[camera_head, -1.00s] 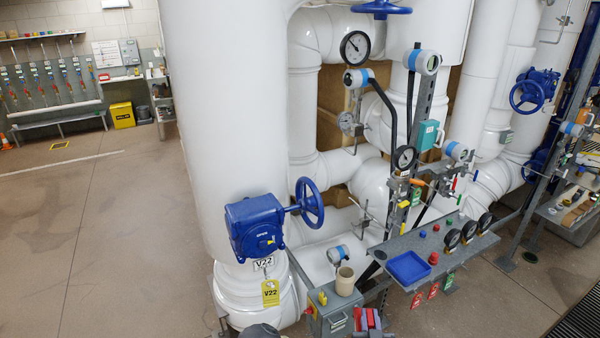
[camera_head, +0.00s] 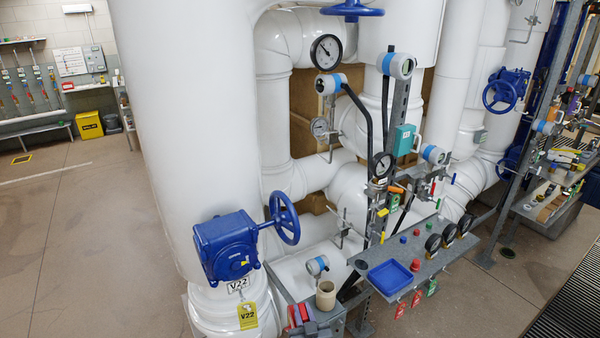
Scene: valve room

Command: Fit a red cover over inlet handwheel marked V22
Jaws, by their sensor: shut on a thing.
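The inlet handwheel (camera_head: 284,219) is a blue spoked wheel on the right of a blue valve gearbox (camera_head: 225,247), low on the big white pipe. A white V22 plate (camera_head: 238,284) and a yellow V22 tag (camera_head: 247,316) hang below the gearbox. The handwheel is bare, with no cover over it. Red pieces (camera_head: 298,313) with a dark part between them show at the bottom, below the handwheel and apart from it. I cannot tell whether they are the cover or what supports them.
A beige cup (camera_head: 326,295) stands close to the right of the red pieces. A grey shelf (camera_head: 425,270) with a blue tray (camera_head: 390,276) and several gauges juts out at right. White pipes crowd behind the wheel. The floor (camera_head: 85,240) at left is clear.

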